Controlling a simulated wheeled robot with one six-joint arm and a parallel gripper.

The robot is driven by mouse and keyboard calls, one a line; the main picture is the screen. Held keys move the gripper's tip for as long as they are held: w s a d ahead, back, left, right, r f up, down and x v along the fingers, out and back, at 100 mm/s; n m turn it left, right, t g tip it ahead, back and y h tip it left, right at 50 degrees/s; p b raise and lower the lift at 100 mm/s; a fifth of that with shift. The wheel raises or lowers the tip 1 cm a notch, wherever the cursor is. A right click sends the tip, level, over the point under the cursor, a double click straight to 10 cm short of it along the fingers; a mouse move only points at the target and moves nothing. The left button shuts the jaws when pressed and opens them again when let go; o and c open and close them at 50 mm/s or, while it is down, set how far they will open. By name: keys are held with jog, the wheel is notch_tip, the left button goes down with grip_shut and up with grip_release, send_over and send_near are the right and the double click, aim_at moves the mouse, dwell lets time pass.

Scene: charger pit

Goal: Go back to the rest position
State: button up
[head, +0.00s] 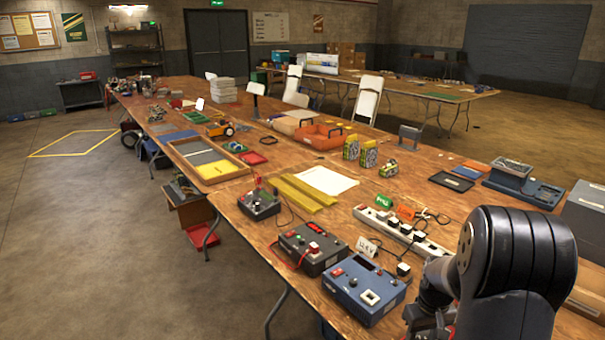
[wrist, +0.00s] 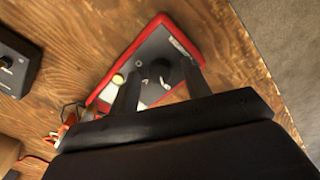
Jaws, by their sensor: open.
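My gripper (wrist: 160,88) shows in the wrist view with its two dark fingers apart and nothing seen between them. Beyond the fingers lies a red-edged device (wrist: 150,60) with a grey face, a dark knob, a yellow button and white labels. The fingers cover part of it, and I cannot tell whether they touch it. In the head view my arm fills the lower right corner, bent over the near end of the long table (head: 460,222). I cannot make out the fingertips there.
A blue box with a dial (head: 365,287), a dark box (head: 313,248) and a white power strip (head: 402,230) stand near my arm. A blue-grey charger (head: 522,185) stands farther right. In the wrist view a black box (wrist: 15,62) lies left and the table edge right.

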jog(key=m, duration=0.4)
jog(key=shift+m+p, duration=0.3)
jog(key=shift+p, duration=0.1)
jog(key=m, duration=0.3)
jog(key=shift+m+p, duration=0.4)
jog(key=m+p, duration=0.1)
jog(key=m, duration=0.3)
jog(key=shift+m+p, duration=0.95)
jog(key=shift+m, duration=1.45)
